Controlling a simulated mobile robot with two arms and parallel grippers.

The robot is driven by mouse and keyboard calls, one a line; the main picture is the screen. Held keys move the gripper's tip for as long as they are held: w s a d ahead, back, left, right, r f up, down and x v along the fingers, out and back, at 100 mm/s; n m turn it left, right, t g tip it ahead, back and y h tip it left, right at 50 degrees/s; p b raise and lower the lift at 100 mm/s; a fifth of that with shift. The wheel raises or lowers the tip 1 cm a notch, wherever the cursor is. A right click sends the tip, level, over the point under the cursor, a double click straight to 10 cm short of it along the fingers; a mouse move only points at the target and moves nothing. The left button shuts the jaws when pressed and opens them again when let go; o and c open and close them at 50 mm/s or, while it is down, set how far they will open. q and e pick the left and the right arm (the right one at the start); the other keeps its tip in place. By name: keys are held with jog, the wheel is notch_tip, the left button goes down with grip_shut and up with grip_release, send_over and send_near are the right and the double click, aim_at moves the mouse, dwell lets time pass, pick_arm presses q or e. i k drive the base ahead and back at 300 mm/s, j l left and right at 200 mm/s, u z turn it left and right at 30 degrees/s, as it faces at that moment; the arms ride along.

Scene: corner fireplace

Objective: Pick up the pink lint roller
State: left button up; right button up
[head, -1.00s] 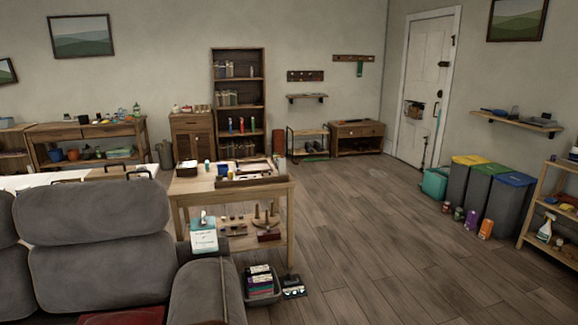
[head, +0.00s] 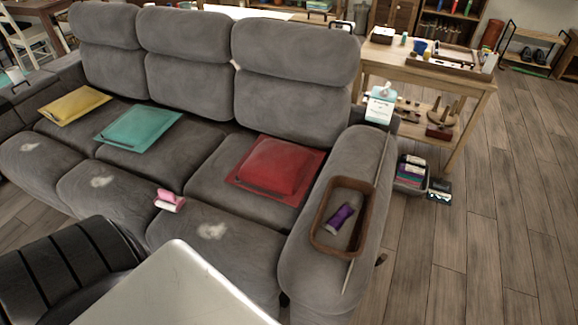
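The pink lint roller (head: 168,200) lies on the front part of the grey sofa's (head: 190,168) seat, left of the picture's middle. It shows pink with a whitish lower part. Pale fluffy patches show on the seat cushions, one (head: 211,231) to its right and another (head: 102,181) to its left. No gripper touches the roller, and neither of my grippers is in view.
A brown tray (head: 316,232) with a purple roller-like item (head: 341,216) rests on the right armrest. A wooden table (head: 430,73) stands behind right.

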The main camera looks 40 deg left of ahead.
aim_at(164, 194)
jog(key=u, duration=2.25)
jog(key=z, duration=0.25)
jog(key=i+j+z, duration=0.15)
jog(key=z, duration=0.2)
jog(key=i+j+z, duration=0.1)
jog(key=j+z, duration=0.65)
jog(key=i, duration=0.05)
